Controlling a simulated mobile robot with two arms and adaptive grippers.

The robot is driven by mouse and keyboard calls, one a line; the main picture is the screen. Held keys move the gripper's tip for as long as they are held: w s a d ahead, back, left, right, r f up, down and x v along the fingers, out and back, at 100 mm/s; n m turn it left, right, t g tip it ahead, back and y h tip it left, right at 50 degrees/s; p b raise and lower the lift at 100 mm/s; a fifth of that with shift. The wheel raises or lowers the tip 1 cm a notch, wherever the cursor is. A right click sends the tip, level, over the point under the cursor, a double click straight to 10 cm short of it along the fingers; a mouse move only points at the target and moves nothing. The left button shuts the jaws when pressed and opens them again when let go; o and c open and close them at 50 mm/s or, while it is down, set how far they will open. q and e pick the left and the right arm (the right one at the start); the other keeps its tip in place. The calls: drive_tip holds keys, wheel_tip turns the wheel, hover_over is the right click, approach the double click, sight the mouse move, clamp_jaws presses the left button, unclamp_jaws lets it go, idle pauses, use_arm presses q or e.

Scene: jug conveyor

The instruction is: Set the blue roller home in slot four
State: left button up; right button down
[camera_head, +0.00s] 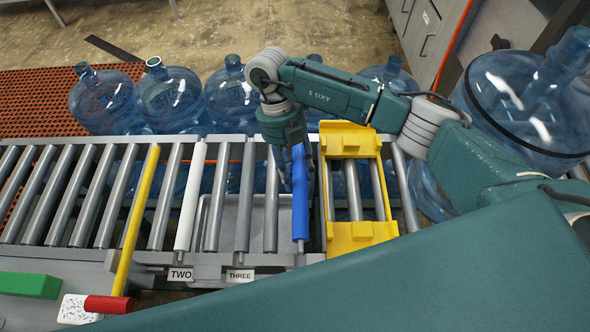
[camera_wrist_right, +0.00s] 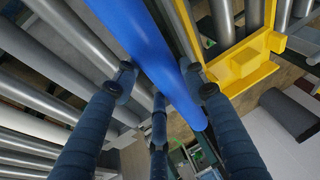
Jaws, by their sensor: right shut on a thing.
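The blue roller (camera_head: 300,205) lies lengthwise along the conveyor's other rollers, just left of the yellow frame and right of a grey roller (camera_head: 271,205). My right gripper (camera_head: 291,165) is over its far half, shut on it. In the right wrist view the fingers (camera_wrist_right: 158,82) straddle the blue roller (camera_wrist_right: 150,45). Labels TWO (camera_head: 180,274) and THREE (camera_head: 240,275) show on the near rail; no label for slot four is visible. I cannot tell whether the roller's ends rest in a slot. My left gripper is not in view.
The yellow frame (camera_head: 361,235) stands close on the right. A white roller (camera_head: 190,200) and a slanted yellow bar (camera_head: 135,220) are to the left. Blue jugs (camera_head: 170,97) line the far side. Green (camera_head: 30,285) and red (camera_head: 108,304) pieces lie at near left.

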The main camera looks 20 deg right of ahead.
sight(295, 183)
drive_tip(key=shift+f+b, duration=2)
drive_tip(key=shift+f, duration=0.75)
drive_tip(key=shift+f+b, duration=1.6)
drive_tip(key=shift+f, duration=0.5)
drive_tip(key=c, duration=0.9)
unclamp_jaws()
drive_tip(key=v, duration=1.2)
